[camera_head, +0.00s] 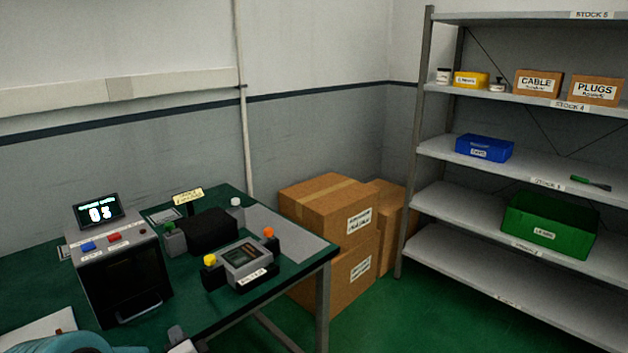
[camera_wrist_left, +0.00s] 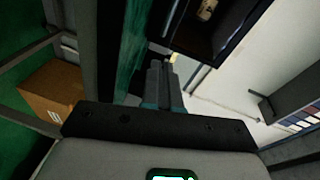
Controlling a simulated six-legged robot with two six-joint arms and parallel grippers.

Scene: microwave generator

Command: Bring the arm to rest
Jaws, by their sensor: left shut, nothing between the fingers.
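My left gripper (camera_head: 180,342) shows at the bottom edge of the head view, in front of the green table. Most of my left arm is cut off by the frame. In the left wrist view the gripper's fingers (camera_wrist_left: 163,80) are together with nothing between them. The microwave generator box (camera_head: 120,265), with its lit display (camera_head: 97,211), stands on the table to the upper left of the gripper. My right gripper does not show.
The green table (camera_head: 215,325) also carries a grey meter box (camera_head: 248,262) with coloured knobs and a black block (camera_head: 207,231). Cardboard boxes (camera_head: 325,205) stand behind the table. A shelf rack (camera_head: 480,205) with bins is at the right. Green floor between is clear.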

